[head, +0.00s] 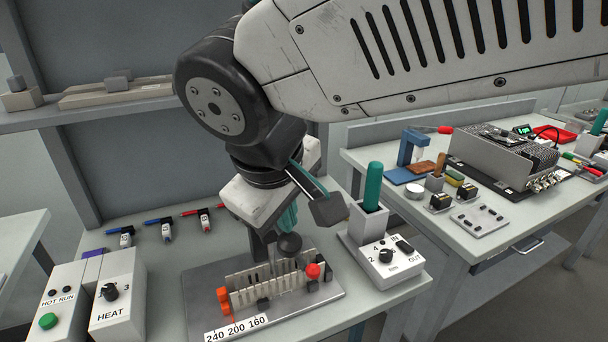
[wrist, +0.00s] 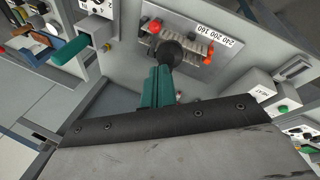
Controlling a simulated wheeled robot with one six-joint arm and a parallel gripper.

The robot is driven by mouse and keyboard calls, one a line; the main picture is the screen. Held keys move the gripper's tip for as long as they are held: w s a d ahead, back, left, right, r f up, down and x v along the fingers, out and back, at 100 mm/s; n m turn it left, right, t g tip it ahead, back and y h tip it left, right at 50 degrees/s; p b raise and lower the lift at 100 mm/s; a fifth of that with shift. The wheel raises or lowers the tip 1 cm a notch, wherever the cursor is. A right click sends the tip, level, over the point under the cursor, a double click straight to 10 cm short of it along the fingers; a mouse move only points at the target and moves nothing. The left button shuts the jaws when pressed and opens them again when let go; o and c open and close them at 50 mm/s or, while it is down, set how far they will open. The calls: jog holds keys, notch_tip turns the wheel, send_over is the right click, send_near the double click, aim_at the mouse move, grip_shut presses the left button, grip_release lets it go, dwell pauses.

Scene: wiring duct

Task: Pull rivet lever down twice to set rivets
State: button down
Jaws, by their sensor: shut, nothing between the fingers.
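The lever's dark ball knob (head: 289,243) stands over the fixture plate (head: 196,307) on the bench; its shaft is mostly hidden. My gripper (head: 286,222), with teal fingers, points down just above the knob and is shut with nothing held. In the wrist view the shut fingers (wrist: 158,84) end at the black knob (wrist: 174,50); I cannot tell whether they touch it. A pale slotted duct (head: 270,288) lies on the plate behind the label 240 200 160. A red knob (head: 313,271) is at its right end and orange blocks (head: 223,301) at its left. No rivets can be made out.
A control box with a dial (head: 387,262) and a teal-handled tool (head: 372,187) stand right of the plate. The HEAT box (head: 118,304) stands to the left. A second bench (head: 400,165) at right carries electronics.

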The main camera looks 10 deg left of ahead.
aim_at(292, 247)
jog(key=shift+s+d+f, duration=0.15)
jog(key=shift+s+f, duration=0.1)
jog(key=shift+f, duration=0.4)
jog(key=shift+s+d+f, duration=0.2)
jog(key=shift+s+f, duration=0.1)
jog(key=shift+f, duration=0.35)
jog(key=shift+s+d+f, duration=0.15)
jog(key=shift+s+f, duration=0.1)
jog(key=shift+f, duration=0.4)
dwell(1.7)
jog(key=shift+r, duration=0.1)
dwell(0.4)
jog(key=w+a+r, duration=0.2)
jog(key=w+r, duration=0.2)
jog(key=r, duration=0.5)
jog(key=shift+a+r, duration=0.3)
dwell(0.8)
jog(key=shift+w, duration=0.1)
jog(key=r, duration=0.1)
jog(key=w+r, duration=0.1)
jog(key=r, duration=0.1)
jog(key=w+a+r, duration=0.1)
jog(key=shift+r, duration=0.2)
dwell(0.3)
jog(key=shift+s+a+f, duration=0.1)
jog(key=shift+s, duration=0.05)
